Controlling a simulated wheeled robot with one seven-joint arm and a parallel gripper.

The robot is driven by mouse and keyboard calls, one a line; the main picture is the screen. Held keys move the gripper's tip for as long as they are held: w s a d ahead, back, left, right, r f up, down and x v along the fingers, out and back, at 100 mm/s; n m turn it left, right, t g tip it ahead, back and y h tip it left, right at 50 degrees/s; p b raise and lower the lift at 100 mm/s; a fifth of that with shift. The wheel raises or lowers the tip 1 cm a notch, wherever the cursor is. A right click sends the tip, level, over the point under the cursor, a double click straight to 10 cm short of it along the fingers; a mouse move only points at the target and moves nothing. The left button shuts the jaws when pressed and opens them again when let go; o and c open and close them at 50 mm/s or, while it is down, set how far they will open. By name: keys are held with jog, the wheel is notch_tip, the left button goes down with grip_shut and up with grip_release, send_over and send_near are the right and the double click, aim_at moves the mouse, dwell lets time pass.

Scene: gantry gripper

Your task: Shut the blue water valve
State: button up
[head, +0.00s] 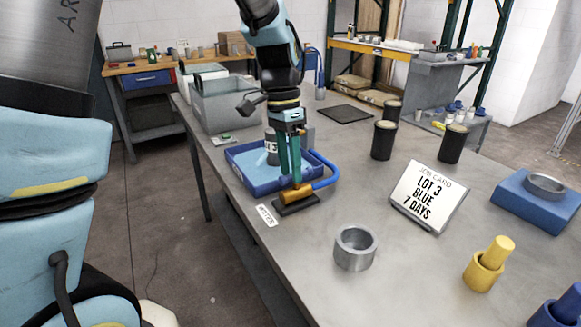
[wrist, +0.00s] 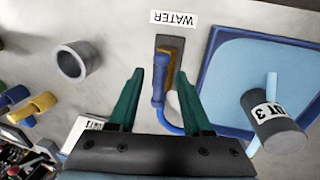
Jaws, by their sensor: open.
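The water valve is a brass body (head: 297,194) on a dark base plate (head: 297,206) near the table's left edge. Its blue lever (wrist: 159,82) shows in the wrist view, lying roughly along the brass body. A blue hose (head: 325,174) curves from the valve toward a blue tray (head: 238,160). A white WATER label (head: 267,215) lies beside the valve. My gripper (head: 290,178) points down over the valve, open and empty. In the wrist view its teal fingertips (wrist: 161,82) show on either side of the lever; I cannot tell whether they touch it.
A grey LOT 3 cylinder (wrist: 279,130) stands in the tray. A grey ring-shaped cup (head: 355,249), a job card (head: 427,198) reading "LOT 3 BLUE 7 DAYS" and yellow parts (head: 484,272) stand to the right. Dark cups (head: 383,140) stand farther back. Table between them is clear.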

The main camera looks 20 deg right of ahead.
jog(key=shift+s+f, duration=0.1)
jog(key=shift+f, duration=0.5)
grip_shut()
